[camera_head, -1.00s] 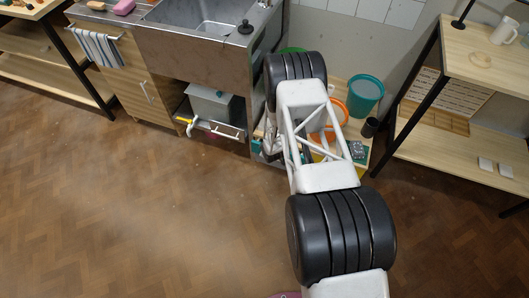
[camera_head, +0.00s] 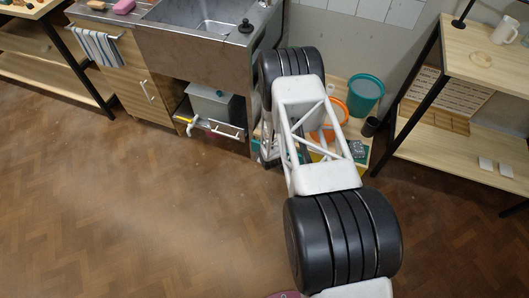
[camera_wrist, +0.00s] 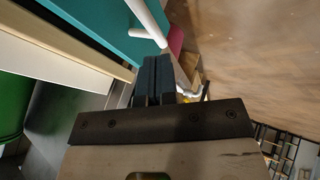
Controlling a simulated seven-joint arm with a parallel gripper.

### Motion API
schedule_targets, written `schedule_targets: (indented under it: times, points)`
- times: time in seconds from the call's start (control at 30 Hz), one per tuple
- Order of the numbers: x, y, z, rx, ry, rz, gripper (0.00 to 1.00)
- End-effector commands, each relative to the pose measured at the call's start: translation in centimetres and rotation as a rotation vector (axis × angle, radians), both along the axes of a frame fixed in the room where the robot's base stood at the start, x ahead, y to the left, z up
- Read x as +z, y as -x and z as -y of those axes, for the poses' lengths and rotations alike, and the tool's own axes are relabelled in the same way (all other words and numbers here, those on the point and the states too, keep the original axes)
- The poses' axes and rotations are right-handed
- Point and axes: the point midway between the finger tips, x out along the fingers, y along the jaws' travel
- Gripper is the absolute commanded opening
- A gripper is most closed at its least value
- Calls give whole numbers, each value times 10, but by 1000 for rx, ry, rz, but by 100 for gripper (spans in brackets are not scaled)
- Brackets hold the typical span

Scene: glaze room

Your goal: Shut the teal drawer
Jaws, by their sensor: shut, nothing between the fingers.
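In the wrist view, the teal drawer's front (camera_wrist: 108,30) fills the upper left and carries a white bar handle (camera_wrist: 146,22). A pale tan edge and a white panel run alongside it. My gripper (camera_wrist: 157,60) is shut and empty, its dark fingertips close below the handle's near end. I cannot tell whether they touch the drawer. In the head view, a white handle (camera_head: 226,132) shows low under the sink; the teal front itself is not clear there. My arm hides my fingers in that view.
A grey bin (camera_head: 212,104) stands under the sink (camera_head: 195,40). A white pipe (camera_head: 193,127) is left of the handle. A teal bucket (camera_head: 365,93) and orange bucket (camera_head: 334,112) are right of my arm. Shelving (camera_head: 470,85) stands at right. The wood floor (camera_head: 130,210) in front is clear.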

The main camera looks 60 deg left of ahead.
Motion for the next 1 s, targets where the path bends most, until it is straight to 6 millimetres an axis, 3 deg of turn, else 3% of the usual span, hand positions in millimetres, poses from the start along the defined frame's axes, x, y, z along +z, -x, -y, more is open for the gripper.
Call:
schedule_targets:
  times: [0.63, 1.0]
  points:
    - [50, 4, 37, 1, 0, 1, 0]
    - [68, 6, 51, 1, 1, 0, 0]
